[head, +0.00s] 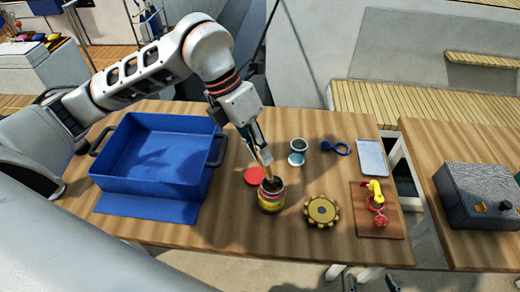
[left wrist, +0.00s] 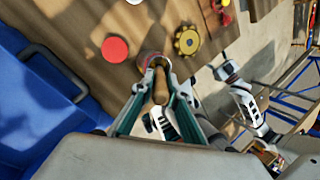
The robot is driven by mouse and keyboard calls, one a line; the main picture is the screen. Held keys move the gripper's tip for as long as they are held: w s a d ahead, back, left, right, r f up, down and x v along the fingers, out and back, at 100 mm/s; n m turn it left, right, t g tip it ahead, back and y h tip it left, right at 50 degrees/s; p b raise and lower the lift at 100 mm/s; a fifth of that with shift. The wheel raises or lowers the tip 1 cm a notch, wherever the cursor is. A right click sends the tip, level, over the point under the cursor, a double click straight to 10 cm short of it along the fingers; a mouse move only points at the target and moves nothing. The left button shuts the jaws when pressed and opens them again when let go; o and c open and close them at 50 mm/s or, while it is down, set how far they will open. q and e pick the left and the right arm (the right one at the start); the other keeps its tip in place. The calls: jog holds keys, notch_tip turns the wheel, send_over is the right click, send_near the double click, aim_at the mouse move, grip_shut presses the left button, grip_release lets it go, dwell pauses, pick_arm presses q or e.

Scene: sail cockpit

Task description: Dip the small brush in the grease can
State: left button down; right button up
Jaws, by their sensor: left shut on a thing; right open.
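The small brush (head: 266,168) has a light wooden handle, seen end-on in the left wrist view (left wrist: 160,88). My left gripper (head: 258,152) is shut on it above the grease can. The grease can (head: 271,198) is open and round, with yellow and red bands, and stands upright on the table; its rim shows in the left wrist view (left wrist: 146,60). The brush points down into the can's mouth. Its bristles are hidden, so I cannot tell whether they touch the grease. My right gripper (head: 368,280) shows only partly at the bottom edge, open, beyond the table's front edge.
A red disc (head: 254,175) lies just left of the can. A yellow gear (head: 321,211) is to its right, a small cup (head: 298,150) behind. A large blue bin (head: 150,190) fills the table's left side. A wooden board (head: 368,221) with red and yellow parts lies right.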

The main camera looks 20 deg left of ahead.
pick_arm(q)
jog(key=shift+f+b, duration=0.3)
jog(key=shift+f, duration=0.1)
dwell(1.4)
jog(key=shift+r, duration=0.1)
jog(key=shift+r+p, duration=2)
jog(key=shift+r, duration=1.5)
